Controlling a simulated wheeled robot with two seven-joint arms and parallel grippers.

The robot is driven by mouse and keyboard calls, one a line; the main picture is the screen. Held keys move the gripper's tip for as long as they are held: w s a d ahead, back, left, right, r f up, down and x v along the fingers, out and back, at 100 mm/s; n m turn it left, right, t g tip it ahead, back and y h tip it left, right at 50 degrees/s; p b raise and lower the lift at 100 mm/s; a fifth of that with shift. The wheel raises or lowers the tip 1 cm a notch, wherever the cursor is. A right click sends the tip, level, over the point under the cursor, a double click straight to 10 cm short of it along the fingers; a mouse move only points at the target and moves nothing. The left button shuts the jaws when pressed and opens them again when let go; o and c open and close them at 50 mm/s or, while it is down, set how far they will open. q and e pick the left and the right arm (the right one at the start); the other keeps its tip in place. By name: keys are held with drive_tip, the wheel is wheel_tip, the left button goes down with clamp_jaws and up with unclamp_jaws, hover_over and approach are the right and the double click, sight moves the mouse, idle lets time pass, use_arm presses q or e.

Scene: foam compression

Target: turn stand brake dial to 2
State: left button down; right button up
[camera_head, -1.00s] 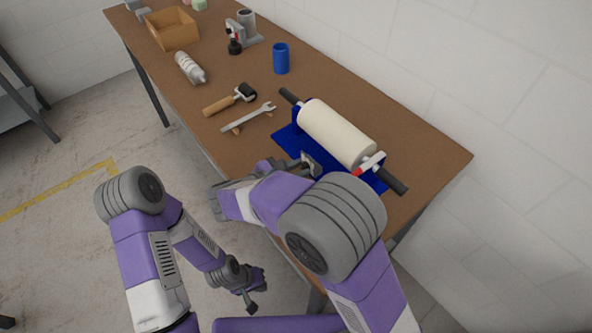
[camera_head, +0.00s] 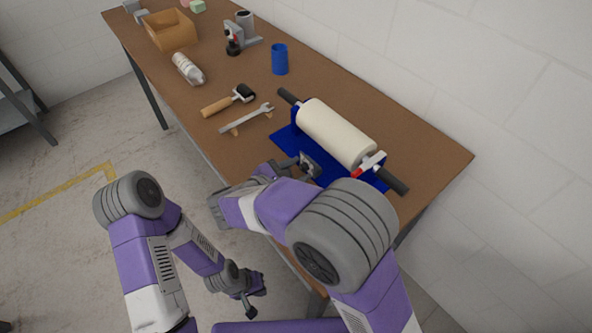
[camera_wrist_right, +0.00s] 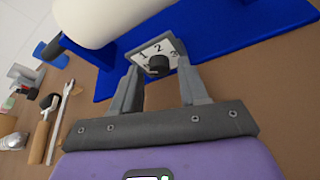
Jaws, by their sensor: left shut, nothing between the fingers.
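The stand brake dial is a black knob (camera_wrist_right: 159,66) on a white plate (camera_wrist_right: 148,48) marked 1, 2 and 3 in the right wrist view. I cannot make out clearly which number it points to. The plate sits on the front of the blue stand (camera_head: 289,141), which carries a cream foam roll (camera_head: 335,133). My right gripper (camera_wrist_right: 158,73) is open, its fingers to either side of the knob; I cannot tell whether they touch it. In the head view its fingers (camera_head: 293,163) are at the plate. My left gripper (camera_head: 249,300) is shut and empty, low beside the table.
A wrench (camera_head: 246,119), a roller with a wooden handle (camera_head: 228,101), a blue cup (camera_head: 280,59), a bottle (camera_head: 188,69) and a cardboard box (camera_head: 169,30) lie further left on the brown table (camera_head: 433,150). The wall (camera_head: 500,90) is close behind the table.

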drive_tip(key=shift+o, duration=0.2)
drive_tip(key=p+v, duration=0.2)
drive_tip(key=v, duration=0.4)
drive_tip(key=shift+s+a+r, duration=0.1)
drive_tip(key=shift+a+r, duration=0.05)
drive_tip(key=shift+s+a+r, duration=0.15)
drive_tip(key=shift+s+a, duration=0.25)
